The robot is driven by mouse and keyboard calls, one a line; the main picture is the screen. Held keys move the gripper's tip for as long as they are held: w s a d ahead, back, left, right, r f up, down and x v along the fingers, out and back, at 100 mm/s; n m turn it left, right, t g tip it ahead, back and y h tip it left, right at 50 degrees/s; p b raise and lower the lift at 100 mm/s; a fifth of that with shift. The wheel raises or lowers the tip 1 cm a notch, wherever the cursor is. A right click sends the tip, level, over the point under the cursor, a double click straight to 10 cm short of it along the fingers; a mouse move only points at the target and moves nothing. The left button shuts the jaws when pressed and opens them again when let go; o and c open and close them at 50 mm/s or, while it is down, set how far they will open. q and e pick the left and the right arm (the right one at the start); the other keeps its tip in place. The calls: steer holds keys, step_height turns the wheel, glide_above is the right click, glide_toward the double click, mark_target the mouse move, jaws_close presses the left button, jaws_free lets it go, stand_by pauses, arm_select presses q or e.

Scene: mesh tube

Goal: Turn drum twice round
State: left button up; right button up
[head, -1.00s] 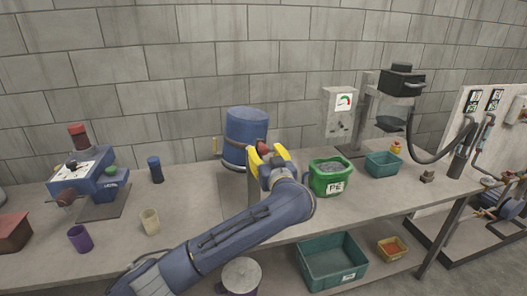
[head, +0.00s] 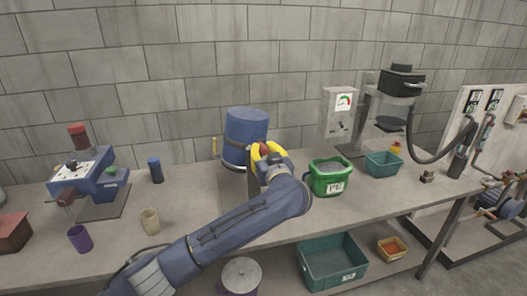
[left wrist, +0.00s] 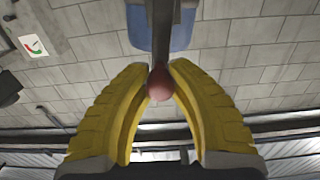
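The blue drum (head: 246,128) stands upright at the back of the bench, near the wall. A crank with a red knob (head: 265,148) sits at its front right side. My left gripper (head: 266,150) reaches across the bench to this knob. In the left wrist view, its curved yellow fingers (left wrist: 160,72) close in on both sides of the red knob (left wrist: 159,86), with the tips at the grey crank arm (left wrist: 162,35). Part of the blue drum (left wrist: 182,28) shows behind. The drum's lower front is partly hidden by the gripper. My right gripper is out of view.
A green PE bucket (head: 329,178) stands just right of my left gripper, with a teal bin (head: 383,164) beyond it. A beige cup (head: 150,221) and a blue machine (head: 88,185) are on the left. The bench between cup and drum is clear.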

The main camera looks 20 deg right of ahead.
arm_select(q)
jaws_close()
steer(key=shift+f, duration=0.1)
steer(key=shift+d, duration=0.1)
steer(key=shift+s+d+f+m, duration=0.1)
steer(key=shift+d+f+m, duration=0.4)
steer(key=shift+m, duration=0.65)
steer(key=shift+w+d+f+m, duration=0.1)
steer(key=shift+d+f+m, duration=0.15)
steer(key=shift+d+m, duration=0.7)
steer(key=shift+s+d+f+m, duration=0.1)
steer(key=shift+d+f+m, duration=0.25)
steer(key=shift+m, duration=1.05)
steer(key=shift+f, duration=0.1)
steer(key=o, duration=0.9)
jaws_free()
steer(key=shift+r, duration=0.2)
steer(key=shift+s+r, duration=0.1)
